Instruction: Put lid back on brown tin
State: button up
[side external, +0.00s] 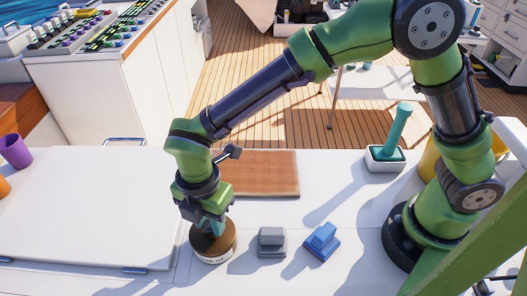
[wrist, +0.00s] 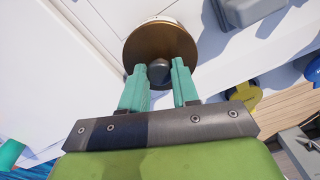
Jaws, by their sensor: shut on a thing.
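A round brown lid (wrist: 160,42) with a dark grey knob (wrist: 159,71) fills the upper middle of the wrist view. My gripper (wrist: 159,66) has its two green fingers shut on the knob. In the side view my gripper (side external: 208,224) points down over the tin (side external: 212,258), which has a pale body with dark lettering. The brown lid also shows there (side external: 217,240), at the top of the tin. A pale rim peeks out beyond the lid's far edge in the wrist view. I cannot tell whether the lid is fully seated or slightly above the tin.
A grey block-shaped item (side external: 271,242) and a blue one (side external: 322,241) stand right of the tin. A brown board (side external: 259,173) lies behind. A white pot with a teal handle (side external: 396,135) stands further back right. A large white panel (side external: 90,205) is at left.

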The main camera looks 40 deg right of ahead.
jog(key=shift+f, duration=0.1)
dwell(0.7)
jog(key=o, duration=1.6)
jog(key=shift+r, duration=3.5)
grip_shut()
jog(key=shift+f, duration=0.15)
jog(key=shift+f, duration=2.65)
